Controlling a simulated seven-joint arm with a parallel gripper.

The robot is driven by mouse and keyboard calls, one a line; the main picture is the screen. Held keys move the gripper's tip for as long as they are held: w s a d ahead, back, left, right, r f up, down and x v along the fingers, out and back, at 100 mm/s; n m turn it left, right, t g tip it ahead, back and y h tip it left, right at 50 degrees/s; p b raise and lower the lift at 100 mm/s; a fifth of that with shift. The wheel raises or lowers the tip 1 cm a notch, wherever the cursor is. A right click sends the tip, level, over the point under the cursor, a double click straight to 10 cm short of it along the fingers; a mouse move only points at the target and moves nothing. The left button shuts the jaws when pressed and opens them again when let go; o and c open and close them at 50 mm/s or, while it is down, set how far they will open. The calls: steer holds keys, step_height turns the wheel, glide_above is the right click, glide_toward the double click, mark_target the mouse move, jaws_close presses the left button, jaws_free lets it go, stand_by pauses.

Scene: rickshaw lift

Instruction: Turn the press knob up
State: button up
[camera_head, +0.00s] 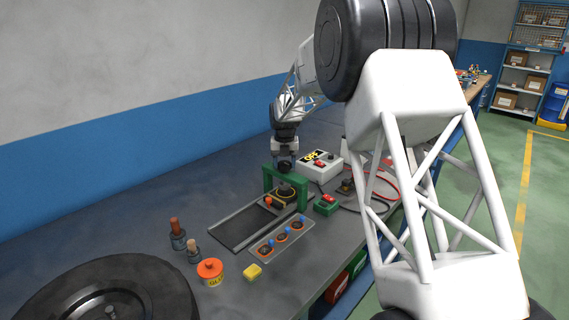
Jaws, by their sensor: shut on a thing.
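The press is a small green frame (303,194) on the grey bench, with a dark knob on top, partly hidden by the jaws. My gripper (285,161) comes down from above at the top of the press. Its jaws are shut on the press knob. The knob's exact turn angle is too small to tell. Under the frame is a dark block with a yellow-orange edge, and an orange knob (268,201) shows at its left side.
A railed track (236,233) runs from the press toward the front left. Beside it lies a tray (262,257) with several orange-and-blue parts. A white control box (322,172) and a green switch box (326,207) stand right. A glue pot (210,272) and wheel (70,285) are front left.

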mark_target(285, 163)
steer(key=shift+n, duration=0.4)
steer(key=o, duration=0.9)
steer(key=shift+r, duration=0.1)
steer(key=shift+r, duration=3.8)
